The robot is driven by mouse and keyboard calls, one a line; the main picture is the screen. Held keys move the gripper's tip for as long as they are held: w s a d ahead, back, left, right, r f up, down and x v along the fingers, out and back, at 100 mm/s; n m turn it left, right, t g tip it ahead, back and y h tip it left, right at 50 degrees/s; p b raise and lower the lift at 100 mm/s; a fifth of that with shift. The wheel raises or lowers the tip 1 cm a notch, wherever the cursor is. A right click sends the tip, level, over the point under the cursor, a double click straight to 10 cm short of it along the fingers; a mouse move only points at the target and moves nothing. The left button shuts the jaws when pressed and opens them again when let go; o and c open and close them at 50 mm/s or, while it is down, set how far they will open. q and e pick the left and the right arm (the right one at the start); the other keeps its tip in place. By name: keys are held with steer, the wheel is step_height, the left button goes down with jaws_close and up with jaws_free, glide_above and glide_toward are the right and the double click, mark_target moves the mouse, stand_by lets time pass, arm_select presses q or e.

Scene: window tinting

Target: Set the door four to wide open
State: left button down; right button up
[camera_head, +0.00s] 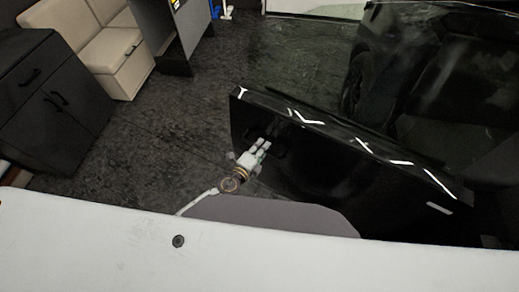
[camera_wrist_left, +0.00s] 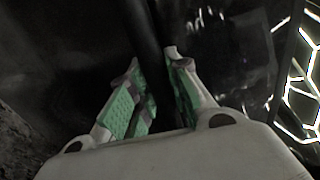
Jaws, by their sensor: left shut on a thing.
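The black car door (camera_head: 325,175) stands swung out from the dark car (camera_head: 440,75), its glossy top edge running diagonally across the head view. How far it is open is hard to judge. My left gripper (camera_head: 262,145) is at the door's face, near its free end at the left. In the left wrist view, the green-padded fingers of my left gripper (camera_wrist_left: 152,64) are closed around a dark bar, which looks like the door handle (camera_wrist_left: 148,35). The handle is hard to make out against the black panel. My right gripper is out of view.
A black cabinet (camera_head: 50,100) and a beige sofa (camera_head: 108,50) stand at the left. A grey stand (camera_head: 178,35) is at the top. The dark floor (camera_head: 155,140) between the cabinet and the door is clear.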

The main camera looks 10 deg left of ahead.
arm_select(q)
steer(key=shift+s+d+f, duration=0.1)
steer(key=shift+s+f, duration=0.3)
steer(key=shift+s, duration=0.1)
steer(key=c, duration=1.8)
jaws_free()
steer(key=o, duration=0.5)
steer(key=shift+s+a+r, duration=0.1)
steer(key=shift+s+a, duration=0.05)
steer(key=shift+a, duration=0.1)
steer(key=shift+w+r, duration=0.2)
steer(key=shift+v, duration=3.9)
steer(key=shift+f, duration=0.1)
